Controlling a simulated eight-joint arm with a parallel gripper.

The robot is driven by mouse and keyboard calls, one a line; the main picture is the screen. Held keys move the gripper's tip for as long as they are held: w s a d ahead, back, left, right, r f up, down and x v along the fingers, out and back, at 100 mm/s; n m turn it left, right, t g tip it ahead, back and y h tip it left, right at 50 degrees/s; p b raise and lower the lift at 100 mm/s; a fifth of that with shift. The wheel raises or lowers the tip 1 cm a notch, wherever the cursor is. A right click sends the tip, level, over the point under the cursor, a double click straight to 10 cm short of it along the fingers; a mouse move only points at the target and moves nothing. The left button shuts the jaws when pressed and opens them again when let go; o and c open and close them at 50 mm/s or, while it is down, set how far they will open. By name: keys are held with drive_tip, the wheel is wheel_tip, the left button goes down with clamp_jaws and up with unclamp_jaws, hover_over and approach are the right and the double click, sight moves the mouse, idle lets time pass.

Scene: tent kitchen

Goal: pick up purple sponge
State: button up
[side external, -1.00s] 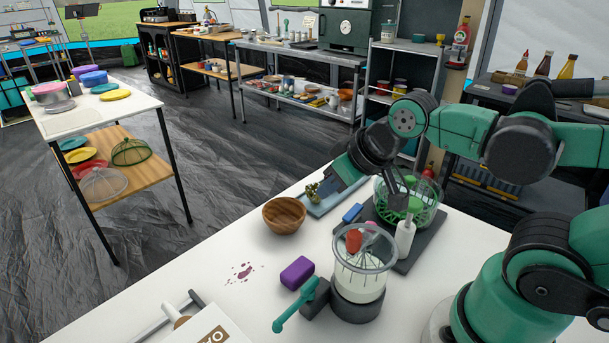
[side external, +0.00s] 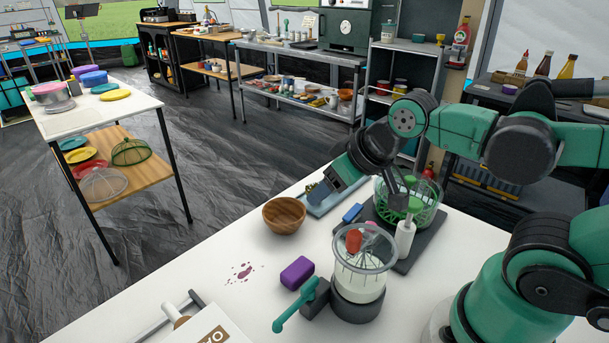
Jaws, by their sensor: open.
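The purple sponge (side external: 297,273) lies flat on the white worktop (side external: 225,310), left of the blender-like jar (side external: 360,268) and beside its teal handle. Purple-red stains (side external: 242,271) mark the worktop to its left. My gripper (side external: 372,188) is above the worktop behind the jar, near the blue tray and the green basket. It is open, well apart from the sponge, and farther back. Its fingertips are small and partly lost against the basket.
A wooden bowl (side external: 284,215) stands behind the sponge. A white box (side external: 205,326) lies at the front left. The worktop between sponge and bowl is clear.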

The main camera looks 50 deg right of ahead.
drive_tip(key=m+g+y, duration=0.4)
drive_tip(key=m+g, duration=0.2)
drive_tip(key=m, duration=1)
approach(298, 267)
drive_tip(key=shift+w+a+f, duration=0.15)
drive_tip(key=shift+w+f, duration=0.15)
drive_tip(key=shift+f, duration=0.25)
drive_tip(key=shift+w+a+f, duration=0.15)
drive_tip(key=shift+w+f, duration=0.1)
drive_tip(key=shift+f, duration=0.3)
drive_tip(key=shift+s+a+f+m+g, duration=0.1)
drive_tip(key=shift+a+f+m+g, duration=0.1)
drive_tip(key=shift+f+m+g, duration=0.5)
drive_tip(key=shift+m+y, duration=0.3)
drive_tip(key=shift+x, duration=2.65)
clamp_jaws()
